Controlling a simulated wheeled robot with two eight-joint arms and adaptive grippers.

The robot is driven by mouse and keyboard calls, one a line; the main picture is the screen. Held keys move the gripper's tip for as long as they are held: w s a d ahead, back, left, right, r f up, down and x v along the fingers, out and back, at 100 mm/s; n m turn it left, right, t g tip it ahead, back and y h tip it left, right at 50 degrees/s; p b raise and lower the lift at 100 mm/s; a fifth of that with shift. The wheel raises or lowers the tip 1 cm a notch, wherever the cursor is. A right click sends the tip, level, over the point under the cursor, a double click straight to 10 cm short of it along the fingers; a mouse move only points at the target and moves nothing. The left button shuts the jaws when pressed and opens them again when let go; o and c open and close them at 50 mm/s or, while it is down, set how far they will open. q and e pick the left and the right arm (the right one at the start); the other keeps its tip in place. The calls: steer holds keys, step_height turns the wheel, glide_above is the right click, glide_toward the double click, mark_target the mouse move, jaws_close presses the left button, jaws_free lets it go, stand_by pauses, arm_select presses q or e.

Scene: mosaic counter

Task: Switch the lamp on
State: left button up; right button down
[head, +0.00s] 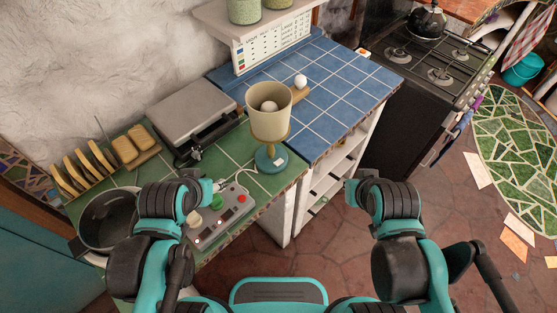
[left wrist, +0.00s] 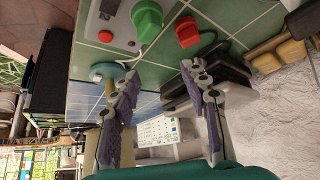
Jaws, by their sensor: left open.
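The lamp (head: 269,115) stands upright on the green tiles, with a beige shade, a pale bulb inside and a teal base with a small white patch. Its teal base (left wrist: 107,71) shows partly behind a finger in the left wrist view. A grey control box (head: 222,216) with knobs and buttons sits in front of it; a green knob (left wrist: 147,19) and a red knob (left wrist: 187,31) show in the left wrist view. My left gripper (left wrist: 160,72) is open and empty, above the counter by the box. My right gripper (head: 349,187) is off the counter's right side; its fingers cannot be made out.
A grey flat-lidded appliance (head: 195,108), a toast rack (head: 88,170) and a pot (head: 108,218) crowd the counter's left side. A stove (head: 425,70) stands at the right.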

arm_select(q)
steer(key=shift+w+d+r, duration=0.1)
steer(key=shift+w+d, duration=0.05)
steer(key=c, duration=0.5)
steer(key=w+d+m+p, duration=0.1)
steer(key=w+d+m+h+p, duration=0.1)
steer(key=w+d, duration=0.1)
steer(key=w+d+m+h+p, duration=0.1)
steer(key=shift+w+d+r+m+g, duration=0.15)
steer(key=shift+d+r+m+g, duration=0.15)
steer(key=shift+d+m+g, duration=0.1)
jaws_close()
steer(key=w+d+f+m+g+h+p, duration=0.1)
steer(key=w+d+m+h+p, duration=0.2)
steer(key=w+d+m, duration=0.1)
steer(key=shift+d+f+m, duration=0.15)
steer(key=shift+d+m, duration=0.45)
steer(key=shift+d, duration=0.6)
